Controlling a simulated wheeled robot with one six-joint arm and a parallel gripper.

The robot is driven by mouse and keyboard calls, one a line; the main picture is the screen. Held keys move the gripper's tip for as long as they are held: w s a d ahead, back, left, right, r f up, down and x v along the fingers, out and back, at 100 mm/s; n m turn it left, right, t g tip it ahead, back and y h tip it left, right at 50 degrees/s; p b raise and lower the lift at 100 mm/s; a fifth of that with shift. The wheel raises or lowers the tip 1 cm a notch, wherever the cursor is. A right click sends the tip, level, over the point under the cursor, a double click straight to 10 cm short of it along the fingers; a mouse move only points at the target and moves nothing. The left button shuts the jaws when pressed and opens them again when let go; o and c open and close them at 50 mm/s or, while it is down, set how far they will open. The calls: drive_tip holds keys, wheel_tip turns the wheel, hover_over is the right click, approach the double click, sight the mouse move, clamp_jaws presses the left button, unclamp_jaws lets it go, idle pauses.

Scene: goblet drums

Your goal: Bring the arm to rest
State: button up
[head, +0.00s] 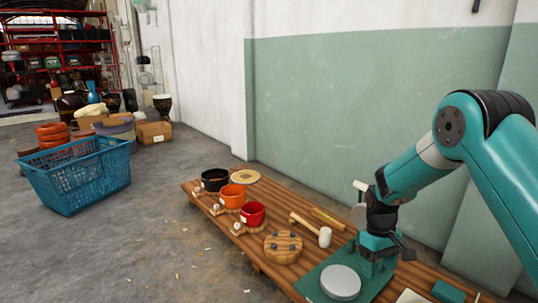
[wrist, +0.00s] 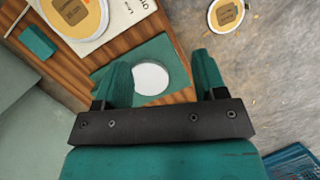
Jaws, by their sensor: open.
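My arm (head: 425,155) comes in from the right in the head view and bends down over the low slatted bench (head: 290,225). My gripper (head: 372,262) hangs above the bench's near part, fingers pointing down. In the wrist view my gripper (wrist: 162,80) shows two teal fingers spread apart with nothing between them. Beyond the fingers lies a pale round disc (wrist: 151,78) on a green mat (wrist: 160,50). The disc also shows in the head view (head: 341,283), beside my gripper. I cannot tell how high the fingertips are above the mat.
The bench holds black (head: 214,180), orange (head: 232,196) and red (head: 252,213) pots, a mallet (head: 324,236) and a round wooden piece (head: 283,247). A green wall (head: 370,110) stands close behind. A blue basket (head: 75,175) is on the floor at left. Floor in front is mostly clear.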

drive_tip(key=s+a+r+t+y, duration=0.1)
drive_tip(key=s+a+r, duration=0.35)
drive_tip(key=r, duration=0.55)
drive_tip(key=s+a+r+n+t+y, duration=0.1)
drive_tip(key=s+a+r, duration=0.2)
drive_tip(key=s+r, duration=0.35)
drive_tip(key=s+a+r+n+y, duration=0.1)
drive_tip(key=s+a+r, duration=0.25)
drive_tip(key=s, duration=0.65)
drive_tip(key=s+a+r+n+t+y, duration=0.1)
drive_tip(key=s+a+r, duration=0.3)
drive_tip(key=s, duration=0.4)
wheel_tip(320, 180, up, 35)
drive_tip(key=p, duration=3.5)
drive_tip(key=shift+d+r+y, duration=0.15)
drive_tip(key=shift+d+y, duration=0.05)
drive_tip(key=shift+y, duration=0.1)
